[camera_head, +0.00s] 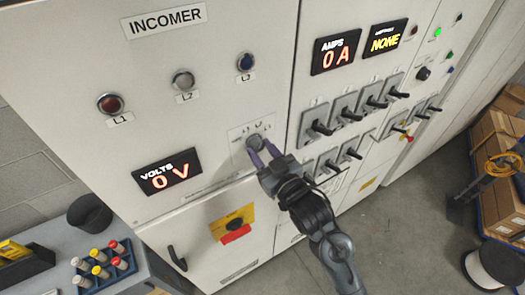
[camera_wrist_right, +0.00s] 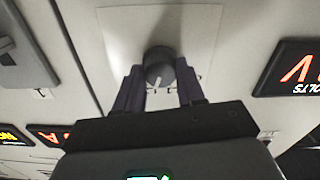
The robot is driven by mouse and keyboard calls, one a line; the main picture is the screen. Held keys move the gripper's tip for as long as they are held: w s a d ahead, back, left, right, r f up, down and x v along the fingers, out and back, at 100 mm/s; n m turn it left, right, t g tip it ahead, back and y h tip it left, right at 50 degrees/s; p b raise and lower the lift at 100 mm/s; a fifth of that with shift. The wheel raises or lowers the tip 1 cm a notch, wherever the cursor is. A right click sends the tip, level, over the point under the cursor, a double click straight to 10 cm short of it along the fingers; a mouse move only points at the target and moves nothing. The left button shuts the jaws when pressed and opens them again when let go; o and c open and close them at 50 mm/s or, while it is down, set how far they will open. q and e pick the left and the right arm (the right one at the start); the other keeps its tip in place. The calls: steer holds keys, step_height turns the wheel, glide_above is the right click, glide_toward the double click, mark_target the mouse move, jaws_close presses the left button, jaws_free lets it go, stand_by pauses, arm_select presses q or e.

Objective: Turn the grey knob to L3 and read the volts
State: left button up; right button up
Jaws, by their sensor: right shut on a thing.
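The grey knob (camera_head: 254,142) sits on a small plate on the INCOMER panel, to the right of the volts display. In the right wrist view the knob (camera_wrist_right: 159,67) is round and dark with a pale pointer mark. My right gripper (camera_head: 264,152) is shut on the knob, one finger on each side. The fingers also show in the right wrist view (camera_wrist_right: 160,90). The volts display (camera_head: 167,172) reads 0 V. The labels around the knob are too small to read, so its setting is unclear. My left gripper is out of view.
Lamps L1 (camera_head: 110,103), L2 (camera_head: 183,80) and L3 (camera_head: 245,62) are above the knob. Several black levers (camera_head: 322,128) stick out to the right, under an amps display (camera_head: 336,52) reading 0 A. A bench (camera_head: 70,235) stands at lower left.

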steer(key=shift+r+m+p, duration=0.2)
steer(key=shift+m+p, duration=0.4)
steer(key=shift+p, duration=0.3)
steer(key=m+p, duration=0.3)
steer(key=shift+m+p, duration=1)
steer(key=shift+f+m+p, duration=0.15)
steer(key=shift+m+p, duration=0.4)
steer(key=shift+m, duration=0.25)
steer(key=o, duration=1)
steer(key=shift+a, duration=0.1)
steer(key=shift+o, duration=0.2)
steer(key=shift+s, duration=0.1)
